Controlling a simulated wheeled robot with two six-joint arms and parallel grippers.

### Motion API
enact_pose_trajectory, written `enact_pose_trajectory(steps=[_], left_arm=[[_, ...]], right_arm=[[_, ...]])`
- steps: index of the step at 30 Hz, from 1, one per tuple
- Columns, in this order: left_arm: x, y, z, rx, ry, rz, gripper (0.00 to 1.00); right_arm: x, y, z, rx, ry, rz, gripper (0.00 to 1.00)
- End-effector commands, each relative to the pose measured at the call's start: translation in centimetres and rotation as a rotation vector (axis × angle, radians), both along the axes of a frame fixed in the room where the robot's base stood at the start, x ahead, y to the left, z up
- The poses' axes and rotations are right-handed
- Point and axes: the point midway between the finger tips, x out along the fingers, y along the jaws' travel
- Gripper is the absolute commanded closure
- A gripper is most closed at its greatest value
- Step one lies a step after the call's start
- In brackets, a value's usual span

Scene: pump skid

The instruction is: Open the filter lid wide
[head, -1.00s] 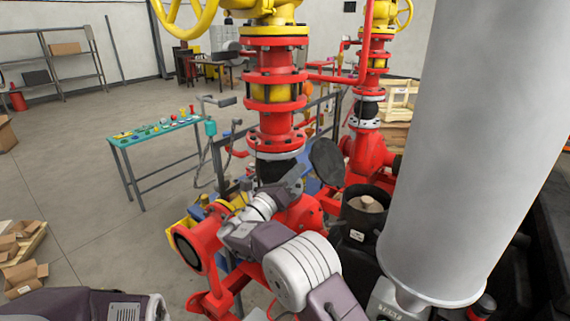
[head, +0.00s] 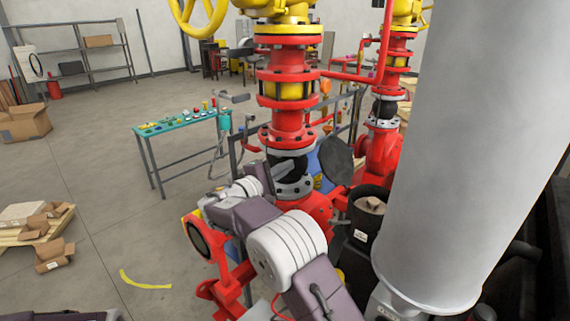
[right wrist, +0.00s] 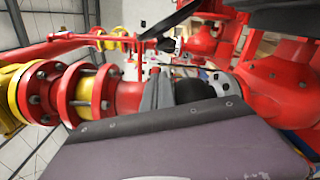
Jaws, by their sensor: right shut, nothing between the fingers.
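The filter lid (head: 337,161) is a dark round disc. It stands up steeply, tilted away from the mouth of the black filter housing (head: 358,222). The housing is open, and a pale, brownish piece (head: 370,205) shows inside it. My right gripper (head: 266,177) is left of the lid in the head view, apart from it, in front of the black pipe section under the red column. It is shut and empty. In the right wrist view its grey fingers (right wrist: 158,90) point at the red and black pipework. My left gripper is not in view.
The red and yellow pipe column (head: 290,88) rises right behind my right gripper. A thick grey cylinder (head: 450,150) blocks the right side. A teal-topped table (head: 180,125) and open boxes (head: 27,122) stand on the left. The floor between is mostly clear, with a yellow strip (head: 145,281) on it.

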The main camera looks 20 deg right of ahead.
Motion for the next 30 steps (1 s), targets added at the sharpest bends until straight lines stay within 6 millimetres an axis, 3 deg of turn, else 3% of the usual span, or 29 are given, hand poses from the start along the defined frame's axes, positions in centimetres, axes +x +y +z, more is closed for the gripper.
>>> enact_pose_trajectory(steps=[1,8,13,27,30], left_arm=[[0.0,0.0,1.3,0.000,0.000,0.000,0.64],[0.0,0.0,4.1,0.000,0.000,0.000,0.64],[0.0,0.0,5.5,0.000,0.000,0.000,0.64],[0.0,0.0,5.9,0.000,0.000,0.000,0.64],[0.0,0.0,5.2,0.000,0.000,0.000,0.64]], right_arm=[[0.5,-1.1,0.6,-0.001,0.003,-0.006,1.00],[3.2,-5.3,0.5,-0.002,0.004,-0.004,1.00],[1.5,-6.9,1.2,-0.002,0.004,-0.001,1.00],[0.6,-7.8,1.1,-0.001,0.002,0.000,1.00],[0.7,-7.8,0.9,0.004,-0.008,0.000,1.00]])
